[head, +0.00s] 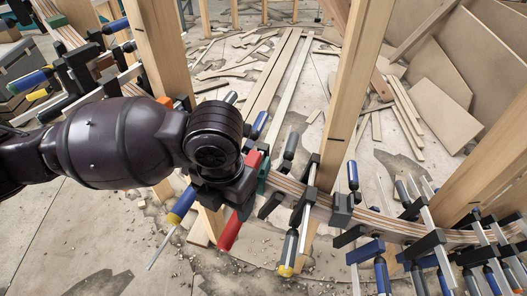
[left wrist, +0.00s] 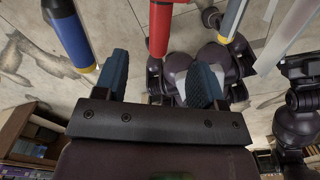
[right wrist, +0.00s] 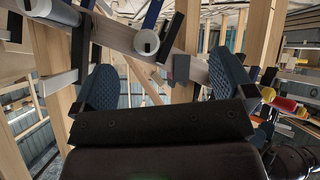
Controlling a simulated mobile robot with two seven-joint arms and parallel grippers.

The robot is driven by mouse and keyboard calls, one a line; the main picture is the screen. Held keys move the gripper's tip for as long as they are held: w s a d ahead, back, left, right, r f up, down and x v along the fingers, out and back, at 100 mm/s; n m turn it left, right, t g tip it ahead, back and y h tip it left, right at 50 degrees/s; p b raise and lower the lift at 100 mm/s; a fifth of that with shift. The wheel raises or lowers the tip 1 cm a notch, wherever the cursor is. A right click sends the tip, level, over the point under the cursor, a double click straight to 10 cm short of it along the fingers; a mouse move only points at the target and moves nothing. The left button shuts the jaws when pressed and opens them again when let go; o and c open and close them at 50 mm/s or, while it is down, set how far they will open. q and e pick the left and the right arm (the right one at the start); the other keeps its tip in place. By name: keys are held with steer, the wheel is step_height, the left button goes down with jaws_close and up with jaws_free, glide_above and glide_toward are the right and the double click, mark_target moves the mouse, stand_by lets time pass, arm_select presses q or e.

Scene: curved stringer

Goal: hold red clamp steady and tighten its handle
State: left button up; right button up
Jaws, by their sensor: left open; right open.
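The red clamp sits on the curved wooden stringer (head: 372,222); its red handle (head: 231,231) hangs below and a red part (head: 254,159) shows above in the head view. My left gripper (head: 236,190) is at the clamp and covers its middle. In the left wrist view the left gripper (left wrist: 160,78) is open, with the red handle (left wrist: 160,28) beyond and between its fingers, with no visible grip on it. My right gripper (right wrist: 166,82) is open and empty in the right wrist view, with stringer and clamp parts beyond its fingers. It cannot be made out in the head view.
Several blue-handled clamps (head: 290,246) crowd the stringer on both sides of the red one. Wooden posts (head: 345,90) rise close by. A blue and yellow handle (head: 182,204) hangs just left of the red handle. Planks and scraps litter the floor (head: 115,235).

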steer(key=w+a+r+n+t+y, duration=0.45)
steer(key=w+r+n, duration=0.3)
steer(key=r, duration=0.25)
steer(key=w+a+r+n+t+y, duration=0.4)
steer(key=w+r+n+t, duration=0.15)
steer(key=w+r, duration=0.35)
steer(key=a+r+n+g+y, duration=0.65)
steer(key=n+g, duration=0.35)
steer(key=n, duration=0.5)
steer(key=a+r+n+g+y, duration=0.65)
steer(key=n+g, duration=0.25)
steer(key=n, duration=0.5)
steer(key=n+h, duration=0.5)
steer(key=h, duration=1.3)
glide_toward(256, 165)
steer(key=shift+x, duration=4.85)
